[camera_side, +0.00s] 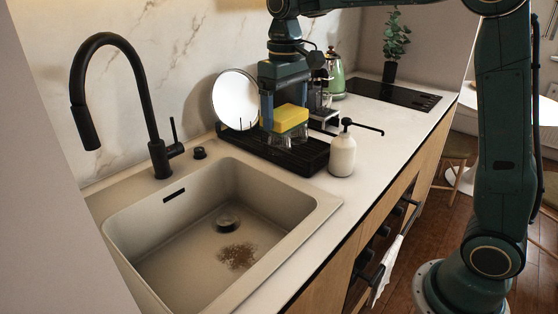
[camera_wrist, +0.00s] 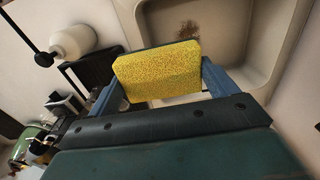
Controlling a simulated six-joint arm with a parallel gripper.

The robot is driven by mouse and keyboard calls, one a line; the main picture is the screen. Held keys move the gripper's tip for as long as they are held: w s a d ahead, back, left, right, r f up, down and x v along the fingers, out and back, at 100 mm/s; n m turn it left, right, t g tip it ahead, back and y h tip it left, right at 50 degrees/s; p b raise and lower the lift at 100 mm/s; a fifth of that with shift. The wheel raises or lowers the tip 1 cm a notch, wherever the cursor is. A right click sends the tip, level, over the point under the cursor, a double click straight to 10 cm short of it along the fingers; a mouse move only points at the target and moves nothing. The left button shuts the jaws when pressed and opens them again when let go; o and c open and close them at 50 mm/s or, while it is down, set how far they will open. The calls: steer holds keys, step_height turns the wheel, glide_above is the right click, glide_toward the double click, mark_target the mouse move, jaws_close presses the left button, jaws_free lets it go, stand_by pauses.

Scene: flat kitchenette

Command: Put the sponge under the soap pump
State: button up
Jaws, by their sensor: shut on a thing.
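The yellow sponge (camera_side: 290,117) is held up above the dark drying rack in the side view. It also shows large in the wrist view (camera_wrist: 158,72), between the blue fingers. My gripper (camera_side: 283,112) is shut on the sponge and points down. The white soap pump (camera_side: 342,155) stands upright on the counter, right of the rack, with its dark spout pointing right. In the wrist view the soap pump (camera_wrist: 72,42) is at the upper left, apart from the sponge.
The black drying rack (camera_side: 312,163) holds a white plate (camera_side: 235,99) and some glasses. The sink (camera_side: 215,225) with a brown stain lies at the front left, under a black tap (camera_side: 157,150). A green kettle (camera_side: 335,76) and a hob (camera_side: 390,93) are farther back. Counter in front of the pump is clear.

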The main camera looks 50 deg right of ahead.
steer(key=s+d+r+m, duration=0.2)
steer(key=s+d+m, duration=0.4)
steer(key=s+d, duration=0.85)
steer(key=s+d+f+m, duration=0.1)
steer(key=s+d+m, duration=0.25)
steer(key=s, duration=0.45)
steer(key=s+d+f+m, duration=0.15)
steer(key=s+m, duration=0.25)
steer(key=s, duration=0.5)
step_height(320, 180, down, 10)
steer(key=d, duration=0.1)
steer(key=shift+w, duration=0.3)
steer(key=shift+w, duration=0.1)
steer(key=w, duration=1.3)
steer(key=shift+w, duration=0.2)
steer(key=shift+w, duration=0.1)
